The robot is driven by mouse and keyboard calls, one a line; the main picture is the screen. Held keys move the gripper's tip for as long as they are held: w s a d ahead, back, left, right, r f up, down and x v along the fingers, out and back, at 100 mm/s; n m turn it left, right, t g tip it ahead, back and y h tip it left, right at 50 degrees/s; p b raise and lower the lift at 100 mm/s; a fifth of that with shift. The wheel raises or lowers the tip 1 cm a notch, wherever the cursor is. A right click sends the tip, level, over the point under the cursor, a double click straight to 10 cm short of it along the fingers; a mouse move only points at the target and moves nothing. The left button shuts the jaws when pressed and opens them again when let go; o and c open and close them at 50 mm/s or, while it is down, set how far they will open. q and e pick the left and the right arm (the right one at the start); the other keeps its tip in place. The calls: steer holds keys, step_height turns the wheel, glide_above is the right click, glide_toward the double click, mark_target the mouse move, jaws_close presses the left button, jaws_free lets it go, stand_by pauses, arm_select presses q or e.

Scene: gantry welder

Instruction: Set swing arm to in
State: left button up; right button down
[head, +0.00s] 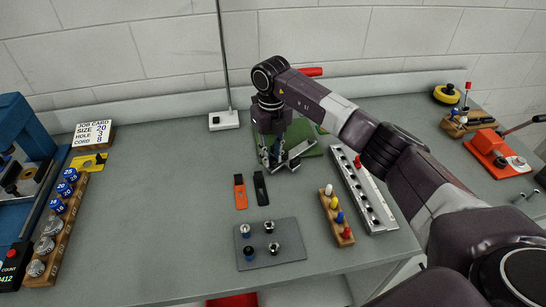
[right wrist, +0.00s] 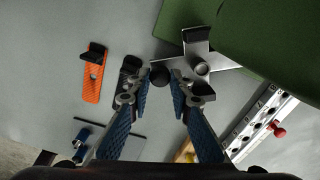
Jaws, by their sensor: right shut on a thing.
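The swing arm is a silver metal piece (right wrist: 203,67) with a round pivot, in the right wrist view beside the edge of a green base (right wrist: 270,35). A black ball knob (right wrist: 160,76) sits at its left, between my fingertips. My right gripper (right wrist: 167,76) is shut on this knob. In the head view my right gripper (head: 270,162) points down at the front left of the green base (head: 312,146), and the silver arm (head: 299,151) shows just right of it. My own arm hides most of the machine. My left gripper is not in view.
An orange tag (head: 240,192) and a black tag (head: 261,188) lie close in front. A grey plate with several pegs (head: 290,250), a wooden peg block (head: 336,218) and a silver hole rail (head: 363,190) stand nearby. The left middle of the bench is clear.

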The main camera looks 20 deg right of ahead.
steer(key=shift+r, duration=0.1)
steer(key=c, duration=1.7)
jaws_free()
steer(key=shift+c, duration=0.2)
step_height(320, 180, up, 12)
steer(key=shift+c, duration=0.5)
